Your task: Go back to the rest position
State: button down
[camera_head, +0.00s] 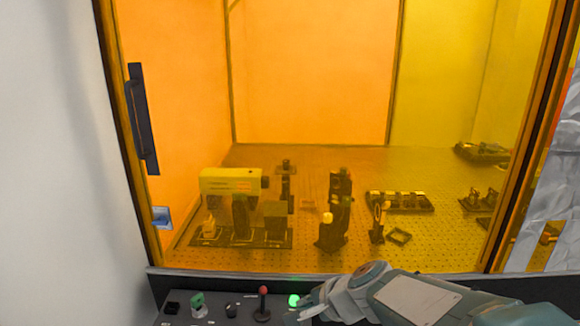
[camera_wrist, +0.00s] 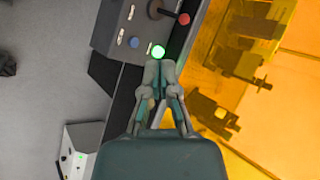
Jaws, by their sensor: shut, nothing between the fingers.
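My gripper (camera_wrist: 160,72) is shut and empty in the wrist view. Its fingertips are right beside a glowing green button (camera_wrist: 158,51) on a grey control panel (camera_wrist: 108,28); I cannot tell whether they touch it. In the head view my gripper (camera_head: 306,306) shows at the bottom, next to the green button (camera_head: 293,300), with my arm reaching in from the lower right.
The panel carries a red-knobbed lever (camera_head: 263,292) and a green switch (camera_head: 197,303). Behind it stands an orange transparent enclosure with a dark door handle (camera_head: 142,118). Optics (camera_head: 235,205) stand on the breadboard inside. A white box (camera_wrist: 80,150) is at the wrist view's lower left.

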jog(key=s+d+r+n+h, duration=0.2)
jog(key=s+d+n, duration=0.3)
jog(key=s, duration=0.3)
jog(key=s+d+r+n+h, duration=0.2)
jog(key=s+d+n+h, duration=0.2)
jog(key=s, duration=0.5)
jog(key=d+n, duration=0.2)
jog(key=d, duration=0.1)
jog(key=shift+d+r+g, duration=0.2)
jog(key=shift+g, duration=0.1)
